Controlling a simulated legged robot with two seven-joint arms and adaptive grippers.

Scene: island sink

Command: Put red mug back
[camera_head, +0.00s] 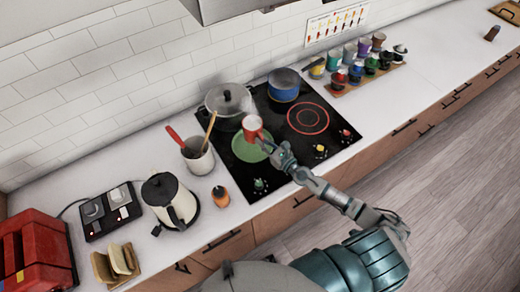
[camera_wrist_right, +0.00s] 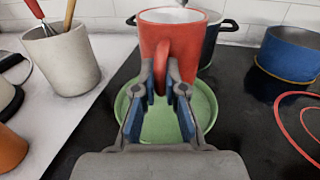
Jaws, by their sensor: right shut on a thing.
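The red mug (camera_head: 252,127), white inside, is held by my right gripper (camera_head: 278,152) above the cooktop. In the right wrist view the red mug (camera_wrist_right: 172,38) is upright, and the gripper (camera_wrist_right: 160,80) is shut on its handle. Behind and below it a green plate (camera_wrist_right: 200,105) shows; in the head view the green plate (camera_head: 249,147) lies on the black cooktop. Whether the mug touches the plate I cannot tell. My left gripper is not in view.
A lidded pot (camera_head: 228,100) and a blue pot (camera_head: 284,84) stand behind on the cooktop. A utensil crock (camera_head: 198,158), kettle (camera_head: 170,202) and orange shaker (camera_head: 221,196) stand left. A wooden rack (camera_head: 370,78) with several colored mugs and jars stands at right.

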